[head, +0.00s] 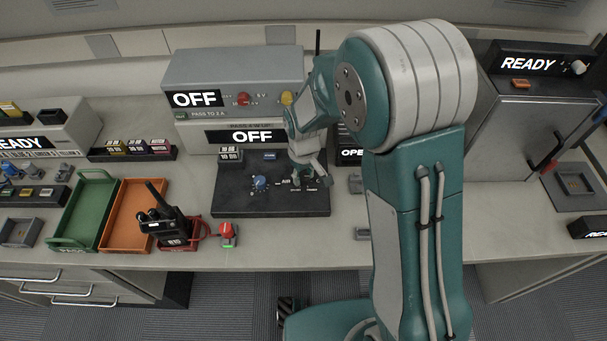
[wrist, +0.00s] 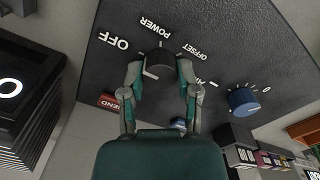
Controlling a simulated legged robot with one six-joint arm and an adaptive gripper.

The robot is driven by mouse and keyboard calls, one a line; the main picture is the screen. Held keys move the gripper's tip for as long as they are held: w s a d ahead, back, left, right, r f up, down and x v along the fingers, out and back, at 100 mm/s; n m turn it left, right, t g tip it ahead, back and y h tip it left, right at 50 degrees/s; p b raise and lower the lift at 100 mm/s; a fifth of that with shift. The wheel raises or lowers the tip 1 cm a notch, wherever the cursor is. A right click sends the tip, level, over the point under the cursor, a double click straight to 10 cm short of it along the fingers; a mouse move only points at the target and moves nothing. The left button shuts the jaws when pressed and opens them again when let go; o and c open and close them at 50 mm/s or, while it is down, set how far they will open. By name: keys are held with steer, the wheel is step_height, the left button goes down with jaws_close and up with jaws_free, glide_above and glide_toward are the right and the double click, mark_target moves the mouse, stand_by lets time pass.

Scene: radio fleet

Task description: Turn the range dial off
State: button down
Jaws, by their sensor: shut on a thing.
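A black dial (wrist: 160,60) stands on a dark panel, with the printed words OFF, POWER and OFFSET around it and another label partly hidden by my right finger. A short white mark shows on the dial's near side. My gripper (wrist: 160,74) is shut on this dial, one finger on each side. In the head view my gripper (head: 310,172) reaches down to the right part of the dark panel (head: 235,200) and hides the dial. A blue knob (wrist: 243,101) sits to the right of the gripper in the wrist view; it also shows in the head view (head: 259,184).
Grey boxes (head: 280,66) with OFF displays stand behind the panel. A red-topped button (head: 227,231), a black radio (head: 168,220), an orange tray (head: 122,222) and a green tray (head: 80,218) lie to the left.

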mark_target(302, 175)
steer(key=shift+w+a+r, duration=0.1)
steer(key=shift+w+r, duration=0.05)
steer(key=shift+w, duration=0.1)
steer(key=shift+c, duration=1.7)
jaws_free()
steer(key=shift+s, duration=0.1)
step_height(302, 175, up, 12)
steer(key=shift+a, duration=0.1)
